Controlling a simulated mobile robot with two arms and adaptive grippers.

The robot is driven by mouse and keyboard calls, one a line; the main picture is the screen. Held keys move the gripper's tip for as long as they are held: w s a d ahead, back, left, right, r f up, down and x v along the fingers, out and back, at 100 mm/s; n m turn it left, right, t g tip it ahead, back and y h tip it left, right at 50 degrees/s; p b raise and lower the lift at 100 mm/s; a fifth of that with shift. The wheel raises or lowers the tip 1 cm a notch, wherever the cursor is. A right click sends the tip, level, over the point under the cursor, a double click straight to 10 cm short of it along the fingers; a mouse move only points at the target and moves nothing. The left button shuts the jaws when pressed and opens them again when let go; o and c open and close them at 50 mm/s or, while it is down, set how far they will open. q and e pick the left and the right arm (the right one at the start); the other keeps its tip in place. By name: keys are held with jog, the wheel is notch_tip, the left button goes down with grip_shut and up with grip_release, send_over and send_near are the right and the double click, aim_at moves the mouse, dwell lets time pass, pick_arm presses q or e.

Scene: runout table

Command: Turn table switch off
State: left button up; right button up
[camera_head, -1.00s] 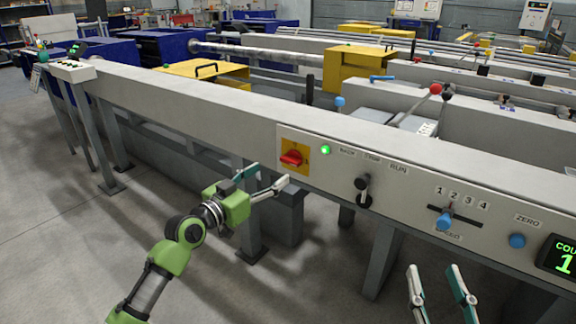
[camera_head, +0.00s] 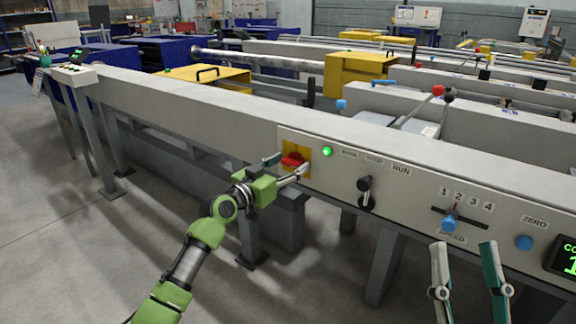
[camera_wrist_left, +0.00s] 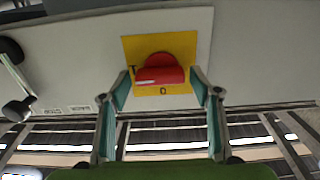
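The table switch is a red rotary knob (camera_head: 292,160) on a yellow square plate (camera_head: 297,147), at the left end of the light panel on the table's front. In the left wrist view the red knob (camera_wrist_left: 160,70) sits upper centre on its yellow plate (camera_wrist_left: 187,47). My left gripper (camera_head: 287,166) is open at the switch, with one finger on each side of the knob. In the left wrist view its fingertips (camera_wrist_left: 159,88) stand apart, and a gap shows between each and the knob. My right gripper (camera_head: 466,247) is open and empty below the panel at lower right.
A lit green lamp (camera_head: 326,152) is right of the switch. Further right are a black lever (camera_head: 365,190), a blue speed slider (camera_head: 449,222), a blue zero button (camera_head: 523,242) and a counter display (camera_head: 566,255). Free floor lies at the left.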

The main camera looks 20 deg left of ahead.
pick_arm(q)
jog(key=c, duration=0.7)
pick_arm(e)
jog(key=shift+w, duration=0.1)
